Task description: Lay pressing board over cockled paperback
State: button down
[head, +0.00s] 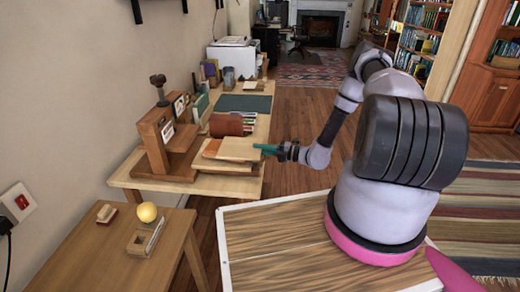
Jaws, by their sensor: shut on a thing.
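My gripper (264,149), with teal fingers, reaches in from the right over the wooden table. It is shut on the right edge of a flat tan board (240,149), which appears to be the pressing board. The board lies level over a low stack near the table's front right. A thin tan and orange item (210,148), perhaps the cockled paperback, shows at the board's left edge. The board hides most of what is under it. At this size I cannot tell whether the board touches the stack or hovers just above it.
A wooden press-like stand (158,145) stands left of the stack. A smaller table (110,245) in front holds a yellow ball (147,212) and small wooden items.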

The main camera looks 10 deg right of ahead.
jog(key=c, duration=0.9)
grip_release()
jog(key=shift+f, duration=0.1)
jog(key=v, duration=1.2)
